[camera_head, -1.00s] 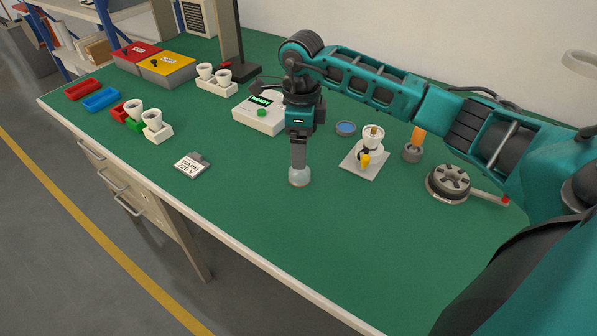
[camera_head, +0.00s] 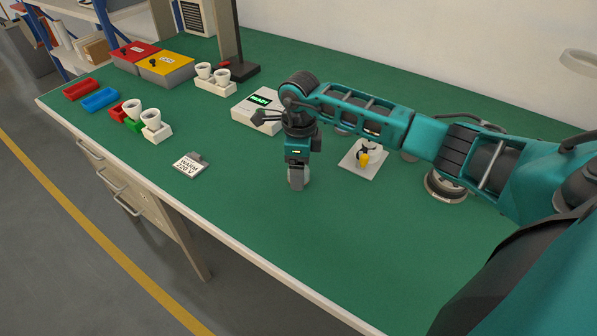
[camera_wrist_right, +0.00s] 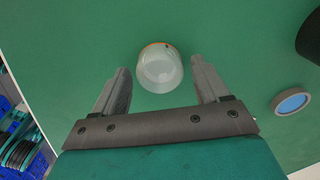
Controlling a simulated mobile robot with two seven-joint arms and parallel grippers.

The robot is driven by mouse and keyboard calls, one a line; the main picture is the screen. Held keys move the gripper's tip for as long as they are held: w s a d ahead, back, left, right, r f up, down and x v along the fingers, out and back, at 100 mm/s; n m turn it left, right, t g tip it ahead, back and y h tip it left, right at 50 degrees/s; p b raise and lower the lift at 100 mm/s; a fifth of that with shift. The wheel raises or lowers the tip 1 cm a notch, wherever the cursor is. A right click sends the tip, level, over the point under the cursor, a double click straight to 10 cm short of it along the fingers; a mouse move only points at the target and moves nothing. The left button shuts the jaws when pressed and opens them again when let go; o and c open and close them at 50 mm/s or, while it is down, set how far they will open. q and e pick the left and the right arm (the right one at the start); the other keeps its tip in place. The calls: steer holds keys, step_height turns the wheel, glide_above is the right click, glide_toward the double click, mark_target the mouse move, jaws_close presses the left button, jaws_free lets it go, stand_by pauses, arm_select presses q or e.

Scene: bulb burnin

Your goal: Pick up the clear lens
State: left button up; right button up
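The clear lens (camera_wrist_right: 160,72) is a pale, see-through dome with a thin orange edge, standing on the green bench top. In the right wrist view it lies between and slightly beyond the fingertips of my right gripper (camera_wrist_right: 159,66), with a gap on each side. In the head view my right gripper (camera_head: 297,186) points straight down, low over the bench, and hides the lens. It is open and holds nothing. My left gripper is not in view.
A blue-faced disc (camera_wrist_right: 291,102) lies to the right in the wrist view. A white plate (camera_head: 370,171) with a yellow-tipped fixture stands right of the gripper. The green bench front (camera_head: 340,250) is clear.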

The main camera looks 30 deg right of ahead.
steer(key=c, duration=0.9)
step_height(320, 180, up, 24)
steer(key=p, duration=0.3)
steer(key=shift+r+p, duration=0.25)
steer(key=shift+p, duration=0.15)
stand_by(0.3)
